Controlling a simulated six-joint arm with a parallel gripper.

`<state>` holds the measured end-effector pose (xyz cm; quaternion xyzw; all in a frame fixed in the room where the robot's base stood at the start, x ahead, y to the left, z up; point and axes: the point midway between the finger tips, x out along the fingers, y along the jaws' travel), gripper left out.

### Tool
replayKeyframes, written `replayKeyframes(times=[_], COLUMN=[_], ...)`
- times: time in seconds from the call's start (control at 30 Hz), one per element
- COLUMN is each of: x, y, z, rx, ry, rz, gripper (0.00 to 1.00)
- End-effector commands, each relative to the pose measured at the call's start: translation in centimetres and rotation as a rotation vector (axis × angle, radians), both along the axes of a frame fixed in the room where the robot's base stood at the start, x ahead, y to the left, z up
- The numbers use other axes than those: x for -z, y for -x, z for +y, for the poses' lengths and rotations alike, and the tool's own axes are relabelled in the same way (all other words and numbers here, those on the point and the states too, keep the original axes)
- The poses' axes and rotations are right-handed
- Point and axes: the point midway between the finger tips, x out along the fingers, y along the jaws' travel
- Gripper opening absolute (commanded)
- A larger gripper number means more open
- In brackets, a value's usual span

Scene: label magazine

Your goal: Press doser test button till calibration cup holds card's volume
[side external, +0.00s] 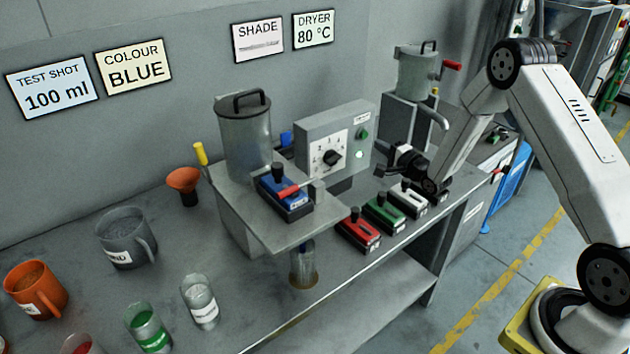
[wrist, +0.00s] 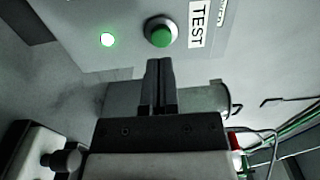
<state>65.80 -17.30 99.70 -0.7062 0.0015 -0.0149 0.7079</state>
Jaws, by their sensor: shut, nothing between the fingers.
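The control box (side external: 335,143) carries a dial, a green test button (side external: 363,134) and a lit green lamp (side external: 359,154). In the wrist view the green button (wrist: 161,36) sits beside the TEST label (wrist: 199,24), with the lit lamp (wrist: 107,40) to its left. My gripper (wrist: 158,64) is shut and empty, its tips just below the button in that view; I see no clear contact. It also shows right of the box in the side view (side external: 381,171). The clear calibration cup (side external: 303,268) stands under the doser shelf; its fill level is unreadable. A card (side external: 52,88) reads TEST SHOT 100 ml.
Red (side external: 358,230), green (side external: 384,213) and white (side external: 408,198) magazines line the bench's front edge. Cups and an orange funnel (side external: 183,184) stand at left.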

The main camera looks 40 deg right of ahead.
Motion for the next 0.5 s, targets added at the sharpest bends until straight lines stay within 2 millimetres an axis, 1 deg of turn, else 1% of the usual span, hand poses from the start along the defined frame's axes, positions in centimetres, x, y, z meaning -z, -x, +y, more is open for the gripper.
replayKeyframes(times=[0.03,0.2,0.33,0.5], x=[0.1,0.1,0.1,0.1], y=[0.6,2.0,2.6,2.9], z=[-0.1,-0.1,0.0,0.0], rx=[0.002,0.003,0.002,0.002], ry=[0.0,-0.001,-0.001,-0.002], rz=[0.001,0.001,0.002,0.001], gripper=[0.0,0.0,0.0,0.0])
